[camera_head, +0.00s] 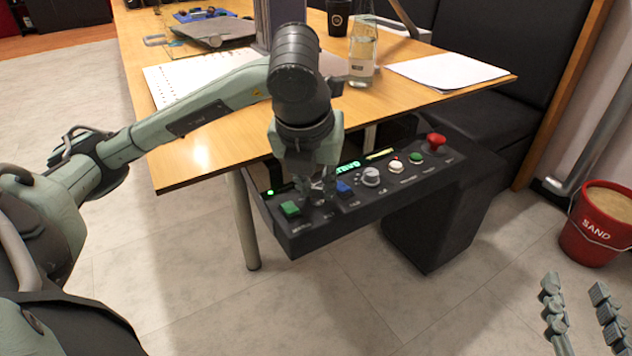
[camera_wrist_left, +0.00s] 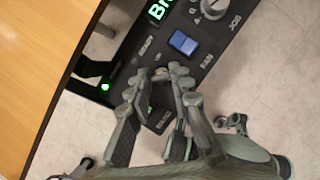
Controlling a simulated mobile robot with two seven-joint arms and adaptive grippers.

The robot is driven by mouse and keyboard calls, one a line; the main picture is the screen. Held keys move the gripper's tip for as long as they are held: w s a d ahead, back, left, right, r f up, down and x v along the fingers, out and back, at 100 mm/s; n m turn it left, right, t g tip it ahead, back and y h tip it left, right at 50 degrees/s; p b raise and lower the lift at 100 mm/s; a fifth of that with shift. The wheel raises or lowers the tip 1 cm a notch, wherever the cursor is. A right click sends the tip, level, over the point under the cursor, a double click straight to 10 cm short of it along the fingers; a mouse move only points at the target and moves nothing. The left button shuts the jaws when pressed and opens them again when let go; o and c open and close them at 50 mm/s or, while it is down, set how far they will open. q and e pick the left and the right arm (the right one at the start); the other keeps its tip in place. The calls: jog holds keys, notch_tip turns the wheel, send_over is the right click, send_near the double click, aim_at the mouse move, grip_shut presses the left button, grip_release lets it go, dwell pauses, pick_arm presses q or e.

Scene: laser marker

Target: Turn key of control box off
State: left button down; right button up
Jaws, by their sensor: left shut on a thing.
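The black control box (camera_head: 330,230) hangs under the table's front edge, and its panel also fills the top of the left wrist view (camera_wrist_left: 128,62). My left gripper (camera_head: 317,190) points down at the panel between a green button (camera_head: 290,209) and a blue switch (camera_head: 344,188). In the left wrist view its fingers (camera_wrist_left: 162,77) are closed in around the small key at the panel. The key is mostly hidden by the fingers, so its angle cannot be told. My right gripper (camera_head: 580,312) is at the lower right, its fingers apart and empty, away from the box.
The panel also has a grey dial (camera_head: 371,176), a white button (camera_head: 396,167), a red knob (camera_head: 436,142), a lit green display and a lit green lamp (camera_wrist_left: 105,87). A bottle (camera_head: 362,55) stands on the table (camera_head: 205,155). A red sand bucket (camera_head: 598,225) is at right.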

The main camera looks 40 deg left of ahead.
dwell(0.3)
pick_arm(q)
jog(key=c, duration=1.4)
grip_release()
jog(key=shift+o, duration=0.2)
jog(key=shift+r, duration=0.1)
jog(key=v, duration=1.2)
jog(key=shift+s, duration=0.1)
